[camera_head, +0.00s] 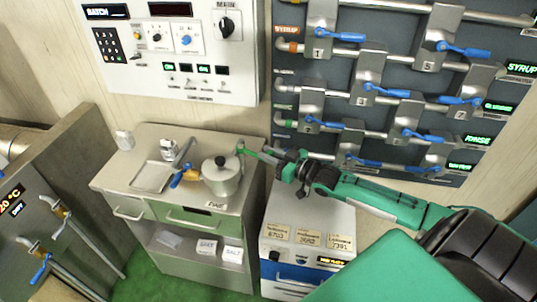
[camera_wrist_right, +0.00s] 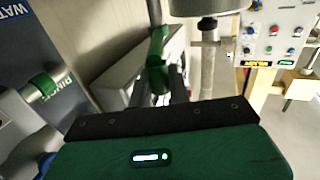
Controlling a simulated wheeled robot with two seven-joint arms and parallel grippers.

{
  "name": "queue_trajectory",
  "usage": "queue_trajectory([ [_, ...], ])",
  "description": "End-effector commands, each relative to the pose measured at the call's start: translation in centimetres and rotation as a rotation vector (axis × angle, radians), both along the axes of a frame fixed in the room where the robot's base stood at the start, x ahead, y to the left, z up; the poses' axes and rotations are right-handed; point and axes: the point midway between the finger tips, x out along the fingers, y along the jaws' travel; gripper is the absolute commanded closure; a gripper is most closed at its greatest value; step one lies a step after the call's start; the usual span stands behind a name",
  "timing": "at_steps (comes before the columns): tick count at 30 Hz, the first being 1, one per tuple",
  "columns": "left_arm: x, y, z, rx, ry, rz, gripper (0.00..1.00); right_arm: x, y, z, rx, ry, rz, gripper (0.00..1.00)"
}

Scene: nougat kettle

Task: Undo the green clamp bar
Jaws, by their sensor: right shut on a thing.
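The green clamp bar (camera_head: 263,156) shows beside the small steel kettle (camera_head: 221,180), at the right end of the steel counter. My right gripper (camera_head: 279,161) reaches in from the right and is shut on the bar. In the right wrist view the green bar (camera_wrist_right: 157,58) stands upright at the tips of my right gripper (camera_wrist_right: 173,88); the fingers partly hide its lower end. The kettle has a lid with a black knob. My left gripper is in neither view.
A metal tray (camera_head: 152,177) and an orange-handled tool (camera_head: 186,177) lie left of the kettle on the counter (camera_head: 128,160). A low cabinet (camera_head: 306,217) stands below my right arm. Pipes with several blue-handled valves (camera_head: 346,37) cover the back wall.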

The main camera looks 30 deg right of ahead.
Motion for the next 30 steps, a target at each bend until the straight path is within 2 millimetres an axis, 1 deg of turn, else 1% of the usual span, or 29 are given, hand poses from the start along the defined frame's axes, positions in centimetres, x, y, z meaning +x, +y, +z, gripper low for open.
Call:
queue_trajectory([
  [2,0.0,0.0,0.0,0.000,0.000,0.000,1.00,0.1,-0.2,0.2,-0.002,-0.003,-0.003,1.00],
  [3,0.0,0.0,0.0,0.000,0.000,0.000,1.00,0.1,-0.2,0.2,-0.002,-0.003,-0.003,0.77],
  [6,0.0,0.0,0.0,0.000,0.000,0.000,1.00,0.1,-0.2,0.2,-0.002,-0.003,-0.002,0.61],
  [14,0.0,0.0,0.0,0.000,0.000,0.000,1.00,0.0,-0.1,0.1,-0.001,-0.001,-0.001,0.61],
  [19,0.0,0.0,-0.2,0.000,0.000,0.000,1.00,-0.6,-0.4,-0.1,-0.001,0.000,-0.002,0.61],
  [30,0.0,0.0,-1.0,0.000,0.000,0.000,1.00,-4.5,-2.0,-0.2,-0.001,0.002,-0.001,0.61],
])
